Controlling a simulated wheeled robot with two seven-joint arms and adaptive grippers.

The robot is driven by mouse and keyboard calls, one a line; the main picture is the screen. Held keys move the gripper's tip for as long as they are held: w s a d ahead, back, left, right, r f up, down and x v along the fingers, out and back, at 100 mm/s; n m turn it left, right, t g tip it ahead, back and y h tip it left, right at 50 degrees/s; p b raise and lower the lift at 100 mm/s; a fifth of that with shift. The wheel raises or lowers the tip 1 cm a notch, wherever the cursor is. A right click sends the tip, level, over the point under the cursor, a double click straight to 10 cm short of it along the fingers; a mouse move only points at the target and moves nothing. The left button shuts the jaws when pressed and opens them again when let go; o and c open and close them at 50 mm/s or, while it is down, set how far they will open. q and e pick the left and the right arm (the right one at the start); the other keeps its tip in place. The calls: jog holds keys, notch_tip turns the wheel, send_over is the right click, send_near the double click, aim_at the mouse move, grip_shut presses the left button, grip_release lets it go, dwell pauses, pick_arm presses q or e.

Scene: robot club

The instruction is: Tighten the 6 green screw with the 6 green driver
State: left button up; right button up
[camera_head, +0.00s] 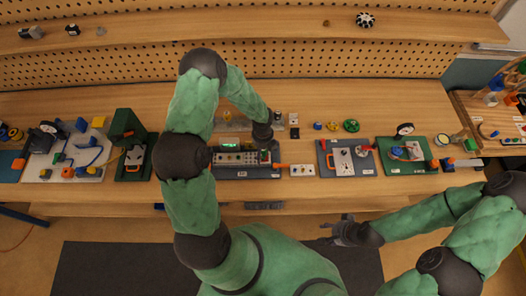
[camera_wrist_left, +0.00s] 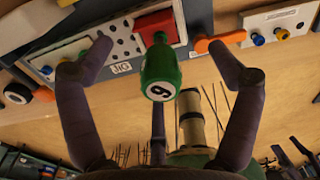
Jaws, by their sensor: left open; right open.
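The green driver (camera_wrist_left: 160,75), a thick green handle with a white numbered disc on its end, shows in the left wrist view. Its narrow end points at the red block (camera_wrist_left: 153,22) on the grey jig panel; I cannot tell whether it touches. My left gripper (camera_wrist_left: 162,45) is open, its fingers apart on both sides of the driver. In the head view the left gripper (camera_head: 263,138) is over the right part of the jig (camera_head: 247,172). No green screw can be made out. My right gripper (camera_head: 345,230) is open and empty, in front of the table edge.
A white plate (camera_head: 302,170) with an orange piece beside it lies right of the jig. A blue-grey panel (camera_head: 346,158) and a green board (camera_head: 405,155) stand further right. A dark green stand (camera_head: 130,150) is left. The front table strip is mostly clear.

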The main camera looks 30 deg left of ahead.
pick_arm(q)
jog(key=n+b, duration=0.5)
jog(key=n, duration=0.3)
jog(key=shift+f+b, duration=0.2)
jog(key=shift+b, duration=0.1)
jog(key=shift+r+n, duration=0.1)
jog(key=shift+n, duration=0.7)
jog(key=shift+r, duration=0.1)
